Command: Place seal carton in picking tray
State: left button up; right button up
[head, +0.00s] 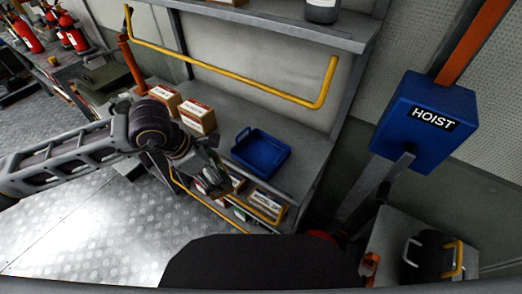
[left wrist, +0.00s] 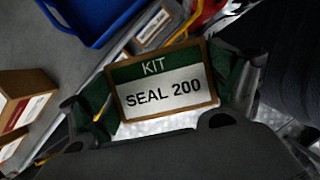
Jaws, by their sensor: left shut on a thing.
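My left gripper (head: 213,183) is shut on the seal carton, a small box with a brown edge and a green and white label reading "KIT SEAL 200". The seal carton (left wrist: 165,87) sits between the two fingers in the left wrist view. In the head view the gripper partly hides it, in front of the shelf edge and left of the tray. The blue picking tray (head: 268,168) stands on the grey shelf and looks empty. Its blue corner also shows at the top of the left wrist view (left wrist: 98,30). My right gripper is not in view.
Brown cartons (head: 197,117) stand on the shelf left of the tray. A lower shelf holds more boxes (head: 266,203). A yellow rail (head: 230,68) runs above the shelf. A blue hoist box (head: 418,115) is at the right. Red extinguishers (head: 73,38) stand far left.

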pick_arm(q)
jog(key=shift+w+d+r, duration=0.1)
jog(key=shift+w+d+p, duration=0.55)
jog(key=shift+w+d, duration=0.85)
jog(key=shift+w, duration=0.3)
jog(key=p, duration=0.3)
send_over(261, 155)
notch_tip(261, 155, down, 6)
jog(key=shift+s+a+p, duration=0.1)
jog(key=shift+a+p, duration=0.05)
jog(key=shift+p, duration=0.7)
jog(key=shift+f, duration=0.35)
jog(key=shift+w+d+f, duration=0.15)
jog(key=shift+w+d, duration=0.05)
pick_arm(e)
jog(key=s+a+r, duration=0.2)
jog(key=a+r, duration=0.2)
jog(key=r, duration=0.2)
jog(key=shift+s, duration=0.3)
